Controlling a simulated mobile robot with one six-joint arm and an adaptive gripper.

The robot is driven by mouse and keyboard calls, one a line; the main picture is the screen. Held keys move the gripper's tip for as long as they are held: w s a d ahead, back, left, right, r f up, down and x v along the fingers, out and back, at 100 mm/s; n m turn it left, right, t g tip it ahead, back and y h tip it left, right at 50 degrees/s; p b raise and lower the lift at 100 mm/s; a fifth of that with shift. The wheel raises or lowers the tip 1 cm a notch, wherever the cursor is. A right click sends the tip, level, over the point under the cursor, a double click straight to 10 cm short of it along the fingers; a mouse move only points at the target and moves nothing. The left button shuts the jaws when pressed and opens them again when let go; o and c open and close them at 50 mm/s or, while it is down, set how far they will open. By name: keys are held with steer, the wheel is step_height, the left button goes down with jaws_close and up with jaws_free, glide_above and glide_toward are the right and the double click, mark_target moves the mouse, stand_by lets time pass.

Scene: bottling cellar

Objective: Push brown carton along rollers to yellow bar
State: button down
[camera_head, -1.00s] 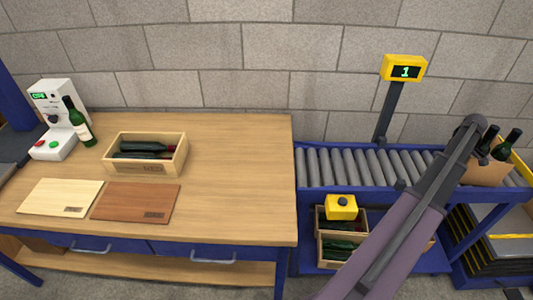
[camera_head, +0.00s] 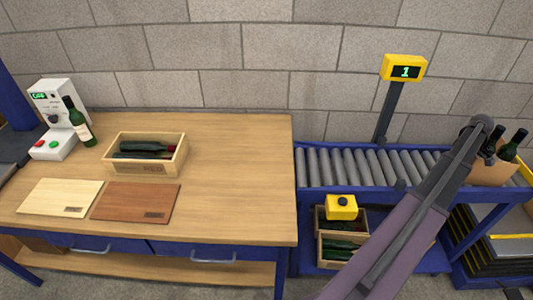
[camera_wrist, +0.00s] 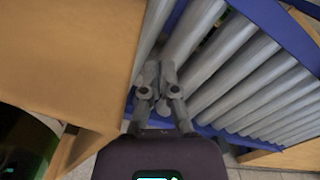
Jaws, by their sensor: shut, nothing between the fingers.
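The brown carton (camera_head: 485,174) stands upright at the right end of the rollers (camera_head: 345,167), with dark green bottles (camera_head: 514,144) sticking out of its top. The yellow bar (camera_head: 526,169) is just right of it; I cannot tell whether they touch. My arm covers the carton's left part and hides my gripper in the head view. In the wrist view, my gripper (camera_wrist: 157,88) is shut and empty, low over the rollers. Its fingertips are close beside the carton's wall (camera_wrist: 70,60); contact is unclear.
A yellow-framed display (camera_head: 405,69) stands on a post behind the conveyor. The rollers left of my arm are clear. A wooden table (camera_head: 235,190) with a bottle crate (camera_head: 160,168) stands to the left. Wooden crates (camera_head: 335,250) sit below the conveyor.

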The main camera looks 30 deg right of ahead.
steer(key=shift+s+d, duration=0.75)
steer(key=shift+d, duration=0.35)
steer(key=shift+s+d, duration=0.75)
steer(key=shift+d, duration=0.45)
steer(key=shift+s+d, duration=0.8)
steer(key=shift+d, duration=0.35)
steer(key=shift+s+d, duration=0.8)
steer(key=shift+d, duration=0.35)
steer(key=shift+a, duration=0.1)
steer(key=shift+w+a, duration=0.7)
steer(key=shift+a, duration=0.3)
steer(key=shift+r, duration=0.1)
